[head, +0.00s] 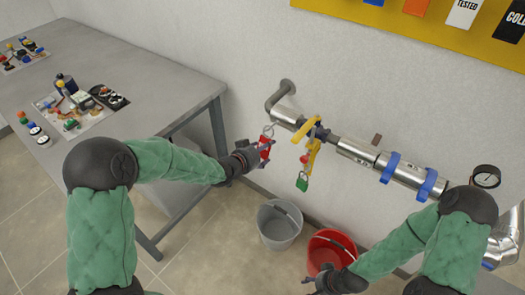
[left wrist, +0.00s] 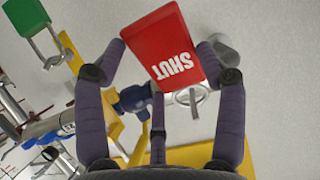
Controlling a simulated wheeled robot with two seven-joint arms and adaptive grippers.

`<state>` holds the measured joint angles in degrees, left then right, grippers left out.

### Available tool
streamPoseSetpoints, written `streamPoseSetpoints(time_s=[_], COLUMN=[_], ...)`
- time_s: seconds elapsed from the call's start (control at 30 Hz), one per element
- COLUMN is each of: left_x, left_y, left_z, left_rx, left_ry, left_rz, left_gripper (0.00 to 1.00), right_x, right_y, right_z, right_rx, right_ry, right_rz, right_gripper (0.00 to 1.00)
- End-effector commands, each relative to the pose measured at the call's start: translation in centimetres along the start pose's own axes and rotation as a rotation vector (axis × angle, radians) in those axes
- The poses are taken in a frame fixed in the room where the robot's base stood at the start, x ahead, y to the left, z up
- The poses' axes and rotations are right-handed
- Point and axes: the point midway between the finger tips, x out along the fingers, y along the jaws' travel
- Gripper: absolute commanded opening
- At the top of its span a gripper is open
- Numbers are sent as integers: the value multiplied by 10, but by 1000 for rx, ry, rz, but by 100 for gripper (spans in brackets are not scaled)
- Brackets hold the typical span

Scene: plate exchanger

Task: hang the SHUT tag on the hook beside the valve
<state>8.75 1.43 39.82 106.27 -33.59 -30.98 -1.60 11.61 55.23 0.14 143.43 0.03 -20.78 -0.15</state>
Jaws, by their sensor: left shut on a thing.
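The red SHUT tag (head: 265,148) is held in my left gripper (head: 259,153), left of the pipe. In the left wrist view the tag (left wrist: 166,45) sits between the fingers, its white lettering upside down. A metal ring (head: 268,130) shows at the tag's upper end; it also shows in the left wrist view (left wrist: 190,96). The valve has a yellow handle (head: 306,129) and a blue part (left wrist: 133,98), to the right of the tag in the head view. I cannot make out the hook clearly. My right gripper (head: 322,282) is low near the red bucket, its finger opening unclear.
A green padlock (head: 302,182) hangs below the yellow parts by the valve. A grey bucket (head: 279,226) and a red bucket (head: 330,248) stand on the floor below. A grey table (head: 130,75) with small items is at left. A gauge (head: 486,177) is at right.

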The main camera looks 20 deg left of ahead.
Motion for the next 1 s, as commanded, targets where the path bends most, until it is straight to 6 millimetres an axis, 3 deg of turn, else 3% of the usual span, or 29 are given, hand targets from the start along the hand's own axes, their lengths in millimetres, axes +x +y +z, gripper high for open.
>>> streamPoseSetpoints(time_s=[0.47,0.5,0.57,1.0], left_x=[0,0,0,-3], left_y=[0,0,0,0], left_z=[0,0,0,0], left_rx=[0,0,0,0], left_ry=[0,0,0,0], left_rz=[0,0,0,-1], left_gripper=[41,82,98,98], right_x=[0,0,0,0], right_y=[0,0,0,0], right_z=[0,0,0,0], right_rx=[0,0,0,0], right_ry=[0,0,0,0], right_rz=[0,0,0,0], right_gripper=[56,56,56,56])
